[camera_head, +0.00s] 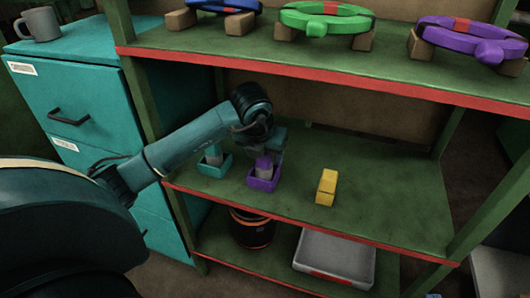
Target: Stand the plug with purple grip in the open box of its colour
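The plug with the purple grip (263,164) stands upright in the open purple box (264,186) on the middle green shelf. Its grey lower part shows just above the box's front wall. My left gripper (270,152) is directly over the plug, pointing down, with its fingers at the purple grip. The fingers are small and dark here, so I cannot tell whether they are closed on the grip or opened around it. My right gripper is not in view.
A teal box (213,170) with a teal-topped plug stands just left of the purple box. A yellow block-like object (326,187) stands to the right. The upper shelf (330,62) holds coloured rings. A grey tray (335,258) is below. The middle shelf's right side is clear.

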